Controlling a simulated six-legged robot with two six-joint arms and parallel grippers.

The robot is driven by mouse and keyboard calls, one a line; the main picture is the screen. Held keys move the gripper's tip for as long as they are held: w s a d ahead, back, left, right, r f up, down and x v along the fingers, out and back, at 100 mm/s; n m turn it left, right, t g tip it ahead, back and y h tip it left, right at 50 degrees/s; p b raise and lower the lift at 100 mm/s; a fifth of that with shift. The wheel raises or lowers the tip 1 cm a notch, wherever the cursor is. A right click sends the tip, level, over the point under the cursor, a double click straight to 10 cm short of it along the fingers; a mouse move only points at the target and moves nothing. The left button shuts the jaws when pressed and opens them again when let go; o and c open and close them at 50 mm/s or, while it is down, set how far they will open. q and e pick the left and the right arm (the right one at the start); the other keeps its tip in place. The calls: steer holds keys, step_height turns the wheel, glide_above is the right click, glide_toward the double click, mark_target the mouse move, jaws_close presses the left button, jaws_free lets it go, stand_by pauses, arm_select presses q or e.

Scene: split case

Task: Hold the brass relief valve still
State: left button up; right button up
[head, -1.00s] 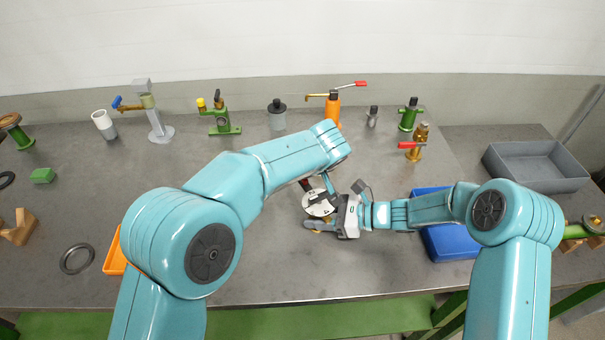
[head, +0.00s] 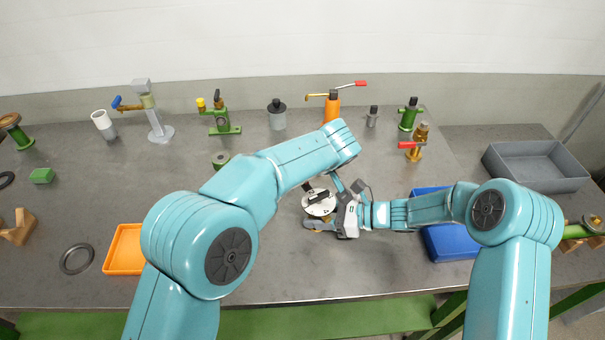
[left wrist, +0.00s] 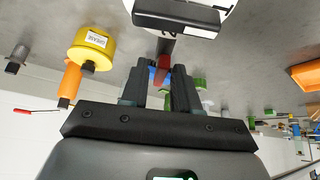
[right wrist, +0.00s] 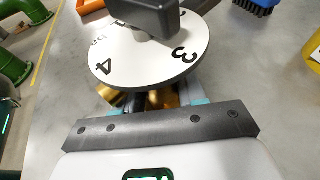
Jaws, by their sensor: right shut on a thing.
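The brass relief valve shows as a small brass body (right wrist: 163,98) in the right wrist view, under a white numbered dial (right wrist: 140,62) with a black handle on top. The dial hides most of the body. In the head view the dial (head: 317,204) sits at the bench's middle. My right gripper (head: 328,222) is shut on the brass body from the right. My left gripper (left wrist: 161,75) shows in the left wrist view with its fingers apart. A dark red bar (left wrist: 163,62) shows between them, near the dial; contact is unclear.
A blue bin (head: 450,243) lies right of the valve, beneath my right arm. An orange tray (head: 124,250) and a dark ring (head: 77,259) lie at left. Bare bench lies in front of the valve.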

arm_select(q)
steer(key=shift+a, duration=0.1)
steer(key=shift+w+r, duration=0.1)
steer(key=shift+r, duration=3.05)
